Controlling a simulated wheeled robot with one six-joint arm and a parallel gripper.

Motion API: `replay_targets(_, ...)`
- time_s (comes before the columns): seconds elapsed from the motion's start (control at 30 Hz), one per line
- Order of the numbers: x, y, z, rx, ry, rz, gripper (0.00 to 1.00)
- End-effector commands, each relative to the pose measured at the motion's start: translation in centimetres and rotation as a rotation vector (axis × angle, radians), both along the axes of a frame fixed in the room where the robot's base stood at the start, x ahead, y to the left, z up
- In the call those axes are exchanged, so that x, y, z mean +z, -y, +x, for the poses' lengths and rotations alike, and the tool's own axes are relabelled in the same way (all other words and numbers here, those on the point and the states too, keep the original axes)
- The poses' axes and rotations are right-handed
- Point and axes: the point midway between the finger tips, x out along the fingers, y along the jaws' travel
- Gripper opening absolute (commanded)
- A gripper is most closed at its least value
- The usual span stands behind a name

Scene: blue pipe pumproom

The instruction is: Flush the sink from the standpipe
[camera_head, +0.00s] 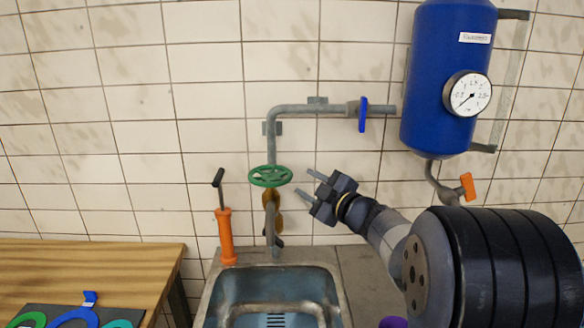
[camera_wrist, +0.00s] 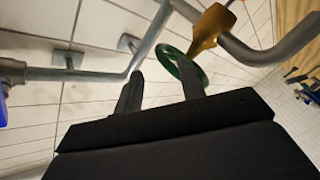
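A green handwheel (camera_head: 270,176) sits on a grey standpipe (camera_head: 271,148) above the sink (camera_head: 207,298). A brass valve body (camera_head: 271,195) and a grey spout (camera_head: 270,222) are below the wheel. The sink basin is metal, with a slotted drain (camera_head: 276,320); I see no water stream. My gripper (camera_head: 304,182) is open and empty, just right of the handwheel, fingers pointing left towards it. In the wrist view the fingers (camera_wrist: 160,68) are apart, with the green wheel (camera_wrist: 205,76) by the right finger and the pipe (camera_wrist: 150,42) between them. I cannot tell whether a finger touches the wheel.
A blue tank (camera_head: 436,90) with a dial gauge (camera_head: 467,94) hangs at the right, with an orange valve handle (camera_head: 467,186) beneath. A blue lever (camera_head: 363,114) sits on the horizontal pipe. An orange hand pump (camera_head: 226,236) stands left of the sink. A wooden bench (camera_head: 110,262) is at left.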

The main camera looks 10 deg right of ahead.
Motion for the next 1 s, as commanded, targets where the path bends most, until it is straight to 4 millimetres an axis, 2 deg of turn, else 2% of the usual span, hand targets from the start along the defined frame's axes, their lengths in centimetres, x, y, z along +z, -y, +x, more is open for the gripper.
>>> replay_targets(0.2,0.1,-1.9,3.9,0.003,-0.003,0.002,0.38)
replay_targets(0.43,0.0,-3.3,7.1,0.000,-0.002,0.000,0.38)
replay_targets(0.6,0.0,-3.7,8.1,-0.002,-0.001,0.001,0.38)
replay_targets(0.87,0.0,-3.8,8.2,-0.003,0.000,0.001,0.38)
replay_targets(1.0,0.0,-3.8,8.2,-0.003,0.000,0.001,0.28)
